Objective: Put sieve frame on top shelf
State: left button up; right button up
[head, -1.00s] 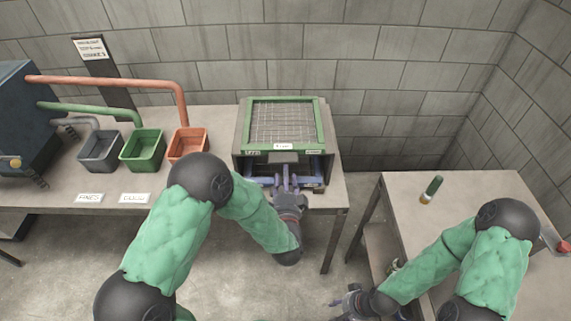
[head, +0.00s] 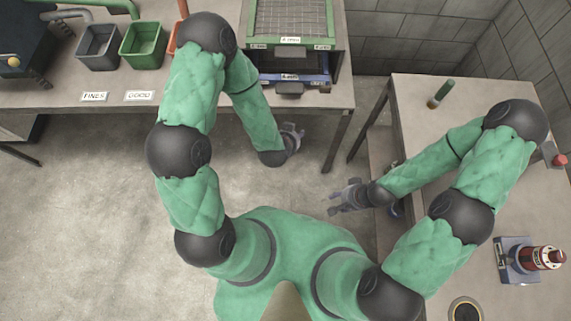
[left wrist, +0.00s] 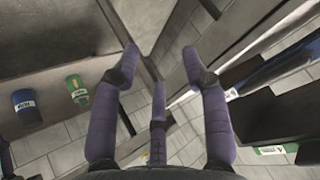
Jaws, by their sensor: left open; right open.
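A green sieve frame (head: 292,15) with wire mesh lies in the top of the rack on the back table, cut off by the top edge of the head view. A blue frame (head: 300,77) with a white label and a dark handle sits in the slot below it. My left gripper (head: 297,133) is open and empty, in front of the table edge below the rack. Its spread purple fingers show in the left wrist view (left wrist: 160,75) with nothing between them. My right gripper (head: 338,197) is open and empty, left of the right table.
Grey (head: 98,46) and green (head: 143,44) bins stand left of the rack. The right table (head: 440,140) carries a green-topped cylinder (head: 440,93) and a red-and-black device (head: 530,260). In the left wrist view, blue (left wrist: 27,107) and green (left wrist: 77,90) containers stand at left. Floor between tables is open.

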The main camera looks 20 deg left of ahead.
pick_arm(q)
jog(key=s+d+f+n+g+h, duration=0.1)
jog(key=s+f+n+g, duration=0.3)
jog(key=s, duration=0.3)
jog(key=s+d+f+n+g+h, duration=0.1)
jog(key=s+f+n+g+h, duration=0.1)
jog(key=s, duration=0.6)
jog(key=shift+s+f+n+g, duration=0.2)
jog(key=shift+f+n+g, duration=0.65)
jog(key=shift+n+g, duration=0.15)
jog(key=shift+a, duration=0.1)
jog(key=shift+c, duration=0.6)
